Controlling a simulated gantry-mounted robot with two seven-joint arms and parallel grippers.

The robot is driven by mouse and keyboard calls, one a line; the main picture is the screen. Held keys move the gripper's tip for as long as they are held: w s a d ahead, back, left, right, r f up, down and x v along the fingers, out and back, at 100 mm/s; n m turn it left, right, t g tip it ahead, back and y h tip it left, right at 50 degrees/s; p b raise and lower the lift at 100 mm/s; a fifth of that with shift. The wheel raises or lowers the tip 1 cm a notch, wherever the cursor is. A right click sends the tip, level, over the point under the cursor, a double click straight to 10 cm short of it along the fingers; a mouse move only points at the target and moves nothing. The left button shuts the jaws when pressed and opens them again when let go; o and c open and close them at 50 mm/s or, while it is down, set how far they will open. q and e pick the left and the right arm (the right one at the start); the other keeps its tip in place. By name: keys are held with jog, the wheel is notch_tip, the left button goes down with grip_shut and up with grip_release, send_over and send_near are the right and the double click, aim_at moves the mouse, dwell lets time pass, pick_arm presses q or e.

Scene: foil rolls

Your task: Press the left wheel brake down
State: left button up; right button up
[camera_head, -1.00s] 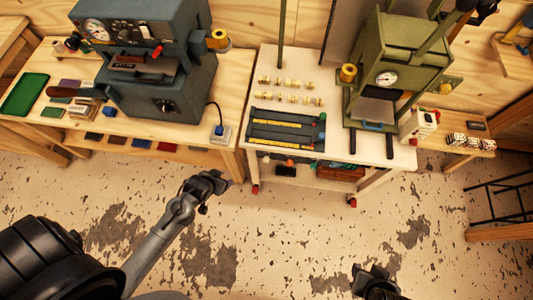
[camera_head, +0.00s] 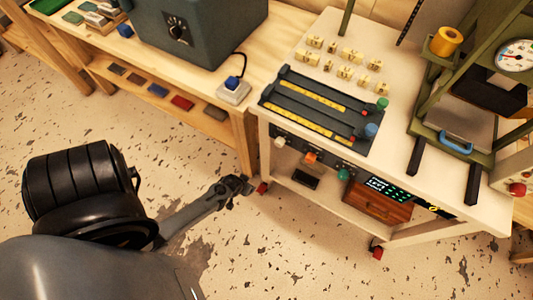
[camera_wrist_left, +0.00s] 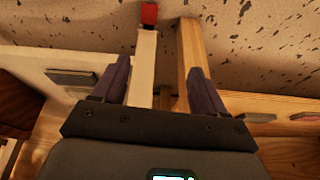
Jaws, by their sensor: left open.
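The left wheel brake (camera_head: 262,187) is a small red piece at the foot of the cart's left front leg, close to the floor. It also shows in the left wrist view (camera_wrist_left: 149,14), at the top, at the end of a pale leg. My left gripper (camera_head: 238,186) is just left of the brake in the head view, with a small gap seeming to remain. In the left wrist view its two dark fingers (camera_wrist_left: 160,68) are spread apart with nothing held between them; the pale leg appears beyond them. My right gripper is outside both current views.
The white cart (camera_head: 300,187) carries a black rack (camera_head: 322,108), small pale blocks and a green press (camera_head: 440,120). A second red brake (camera_head: 377,252) is at its right front leg. A wooden bench (camera_head: 240,130) stands close on the left. The floor in front is clear.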

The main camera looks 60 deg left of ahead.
pick_arm(q)
jog(key=b, duration=1.2)
send_near(260, 190)
jog(key=a+v, duration=0.1)
jog(key=v, duration=0.2)
jog(key=shift+n, duration=0.3)
jog(key=b+x, duration=0.2)
jog(key=x, duration=0.1)
jog(key=b+x, duration=0.3)
jog(key=d+b+x, duration=0.1)
jog(key=b+x, duration=0.2)
jog(key=x, duration=0.1)
jog(key=shift+d+f, duration=0.1)
jog(key=shift+f, duration=0.05)
